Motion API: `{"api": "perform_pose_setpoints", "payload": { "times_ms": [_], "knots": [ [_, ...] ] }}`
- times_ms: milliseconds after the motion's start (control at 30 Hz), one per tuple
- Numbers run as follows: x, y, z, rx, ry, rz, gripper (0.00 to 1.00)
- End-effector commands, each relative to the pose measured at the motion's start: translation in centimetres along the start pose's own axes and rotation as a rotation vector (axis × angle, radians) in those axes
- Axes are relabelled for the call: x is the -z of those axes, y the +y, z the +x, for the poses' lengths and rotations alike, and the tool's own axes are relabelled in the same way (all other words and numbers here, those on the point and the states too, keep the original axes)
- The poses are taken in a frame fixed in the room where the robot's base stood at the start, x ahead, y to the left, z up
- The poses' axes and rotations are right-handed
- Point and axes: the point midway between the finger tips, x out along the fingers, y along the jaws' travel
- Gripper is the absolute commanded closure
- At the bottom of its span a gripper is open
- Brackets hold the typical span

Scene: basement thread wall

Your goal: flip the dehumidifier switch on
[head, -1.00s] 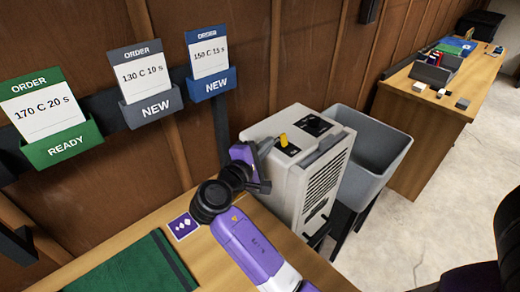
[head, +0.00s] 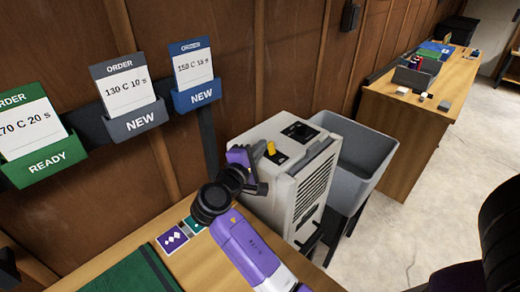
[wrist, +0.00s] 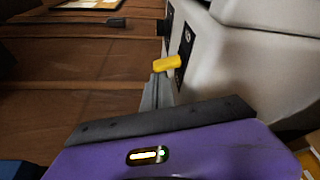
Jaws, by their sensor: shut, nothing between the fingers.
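The dehumidifier (head: 290,180) is a pale grey box with a vented front, standing near the wood wall in the middle of the head view. Its yellow switch (head: 271,149) sticks up from a dark plate on its top. In the wrist view the yellow switch (wrist: 167,63) juts out from the dark plate on the pale casing. My gripper (head: 258,174) is shut and empty, just left of and below the switch in the head view. In the wrist view its dark fingers (wrist: 163,122) show a gap from the switch. The exact distance is hard to tell.
A grey open bin (head: 366,158) stands right behind the dehumidifier. The wooden bench (head: 120,254) holds a green mat (head: 130,274) and small purple (head: 173,238) and teal cards. Order holders (head: 136,122) hang on the wall. A second desk (head: 400,130) stands far right.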

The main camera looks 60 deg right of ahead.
Motion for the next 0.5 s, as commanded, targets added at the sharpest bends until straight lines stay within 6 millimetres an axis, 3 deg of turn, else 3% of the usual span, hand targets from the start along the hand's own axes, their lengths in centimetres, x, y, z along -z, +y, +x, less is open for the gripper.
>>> {"api": "perform_pose_setpoints", "payload": {
  "times_ms": [500],
  "knots": [
    [-0.52, -0.34, -0.11, -0.050, -0.002, 0.145, 1.00]
  ]
}}
